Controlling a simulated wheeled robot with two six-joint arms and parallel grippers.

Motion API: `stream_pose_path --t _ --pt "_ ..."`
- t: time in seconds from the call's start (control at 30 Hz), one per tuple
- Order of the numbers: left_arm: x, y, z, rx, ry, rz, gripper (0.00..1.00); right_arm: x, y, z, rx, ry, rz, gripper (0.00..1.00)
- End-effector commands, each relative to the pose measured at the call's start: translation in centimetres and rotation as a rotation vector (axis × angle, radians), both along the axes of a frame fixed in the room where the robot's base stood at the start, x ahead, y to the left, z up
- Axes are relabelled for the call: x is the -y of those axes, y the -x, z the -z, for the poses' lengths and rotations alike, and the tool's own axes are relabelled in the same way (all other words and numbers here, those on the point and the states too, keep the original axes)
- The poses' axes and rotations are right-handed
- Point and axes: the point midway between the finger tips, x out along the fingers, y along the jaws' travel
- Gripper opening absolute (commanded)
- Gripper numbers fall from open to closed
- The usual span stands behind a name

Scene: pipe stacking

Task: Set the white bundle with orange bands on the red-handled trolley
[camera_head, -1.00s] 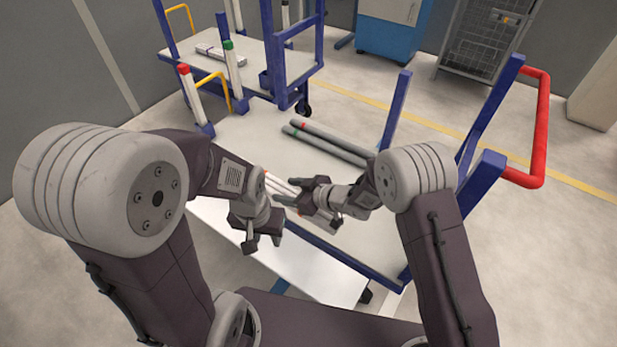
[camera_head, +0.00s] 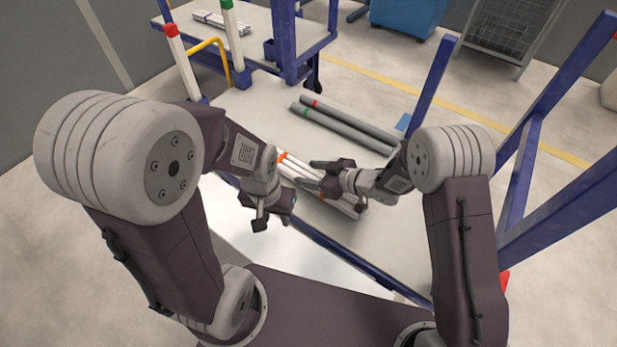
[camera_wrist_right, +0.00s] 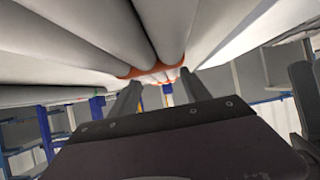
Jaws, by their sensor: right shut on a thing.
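The white bundle with orange bands (camera_head: 343,205) shows in the head view behind my two grippers, over the near part of the red-handled trolley's pale deck (camera_head: 258,112). I cannot tell whether it touches the deck. My right gripper (camera_head: 318,176) is shut on the bundle and hides its middle. In the right wrist view the bundle (camera_wrist_right: 165,30) runs across the top, with an orange band between the fingers (camera_wrist_right: 160,95). My left gripper (camera_head: 273,219) is open and empty, lower and to the left, in front of the bundle's far-left part.
Grey pipes (camera_head: 345,126) with red and green marks lie farther back on the deck. Blue posts (camera_head: 433,82) rise at its right, and white posts with red (camera_head: 182,65) and green tops at its left. Another trolley (camera_head: 262,44) carries a white bundle (camera_head: 221,21). Bare deck lies between.

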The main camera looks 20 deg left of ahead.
Motion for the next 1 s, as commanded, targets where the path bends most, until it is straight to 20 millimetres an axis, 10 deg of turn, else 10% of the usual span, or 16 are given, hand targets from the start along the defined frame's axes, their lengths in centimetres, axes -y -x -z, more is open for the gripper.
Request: stream_pose_path --t 0.27,0.3,0.37,0.73,1.0 --pt "0.0 0.0 -0.2 0.002 0.000 0.000 0.36 0.0 0.0 0.1 -0.001 0.003 0.000 0.00" --pt "0.0 0.0 -0.1 0.002 0.000 0.000 0.36 0.0 0.1 0.3 -0.003 0.004 0.000 0.59" --pt "0.0 0.0 -0.2 0.002 0.000 0.000 0.36 0.0 0.0 0.2 -0.002 0.003 0.000 0.75" --pt "0.0 0.0 -0.6 0.001 0.000 0.000 0.36 0.2 0.1 -0.5 -0.001 0.004 0.001 0.78" --pt "0.0 -0.1 -2.7 0.002 0.000 0.000 0.36 4.6 1.6 -3.0 -0.001 0.003 0.003 0.78"
